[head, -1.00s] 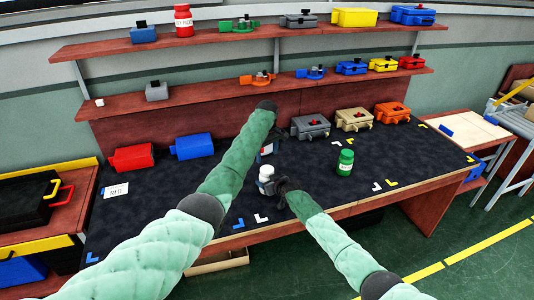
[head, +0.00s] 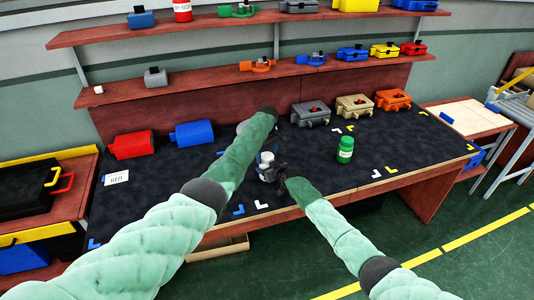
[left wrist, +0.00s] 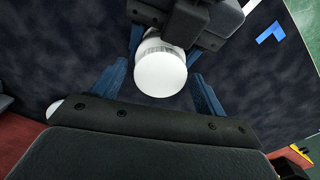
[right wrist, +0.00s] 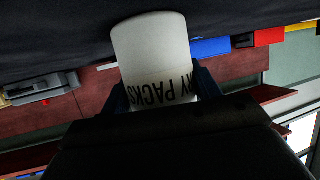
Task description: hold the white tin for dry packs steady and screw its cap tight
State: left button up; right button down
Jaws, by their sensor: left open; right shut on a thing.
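The white tin (head: 267,158) stands near the front of the dark mat, mostly hidden by my grippers in the head view. In the right wrist view its white wall (right wrist: 150,45) shows black lettering that reads in part "PACKS". My right gripper (head: 273,172) is shut on the tin from the side. My left gripper (left wrist: 160,88) is open over the tin's top. In the left wrist view the round white cap (left wrist: 160,75) lies between its blue fingers, with gaps on both sides. The cap seems to sit on the tin; its seam is hidden.
A green jar (head: 345,150) stands to the right on the mat. Grey (head: 311,114), tan and orange boxes stand behind, red (head: 131,144) and blue boxes at the left. A white rounded thing (left wrist: 55,108) shows partly beside my left gripper. Corner marks lie on the mat.

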pick_arm(q)
jog(key=c, duration=1)
jog(key=m, duration=1)
jog(key=o, duration=1.1)
jog(key=shift+r, duration=2.25)
